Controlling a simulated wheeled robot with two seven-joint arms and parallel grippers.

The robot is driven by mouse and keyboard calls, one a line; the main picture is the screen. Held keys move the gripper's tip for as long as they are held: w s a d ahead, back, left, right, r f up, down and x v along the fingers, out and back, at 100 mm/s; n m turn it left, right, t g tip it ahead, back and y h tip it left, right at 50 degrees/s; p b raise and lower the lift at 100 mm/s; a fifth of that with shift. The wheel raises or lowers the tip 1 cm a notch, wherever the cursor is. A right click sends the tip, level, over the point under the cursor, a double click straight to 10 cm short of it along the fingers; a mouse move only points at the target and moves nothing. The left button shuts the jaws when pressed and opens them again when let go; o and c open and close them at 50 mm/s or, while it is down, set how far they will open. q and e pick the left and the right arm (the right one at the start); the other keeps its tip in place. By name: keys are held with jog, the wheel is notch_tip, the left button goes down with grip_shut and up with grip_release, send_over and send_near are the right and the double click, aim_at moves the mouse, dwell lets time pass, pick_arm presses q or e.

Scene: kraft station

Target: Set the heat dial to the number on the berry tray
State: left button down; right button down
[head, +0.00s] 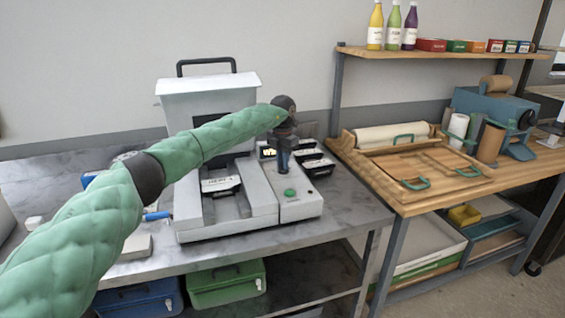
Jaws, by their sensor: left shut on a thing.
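A white machine (188,222) stands on the grey metal table, with a control box (300,208) on its right side. My left gripper (283,170) points down onto the top of this box, behind a green button (290,192). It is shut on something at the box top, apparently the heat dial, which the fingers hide. A small lit display (269,152) shows beside the gripper; its reading is too small to tell. A dark part with a white label (219,184) sits in the machine's front; its lettering is unclear. I cannot pick out the berry tray. My right gripper is out of view.
Black labelled pieces (318,166) lie close right of the gripper. Green (225,284) and blue (140,300) bins stand below the table. A wooden bench (400,205) with wooden trays stands right; bottles (411,27) and small boxes line the shelf above. The table's right front is clear.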

pick_arm(q)
jog(key=c, duration=1.4)
grip_release()
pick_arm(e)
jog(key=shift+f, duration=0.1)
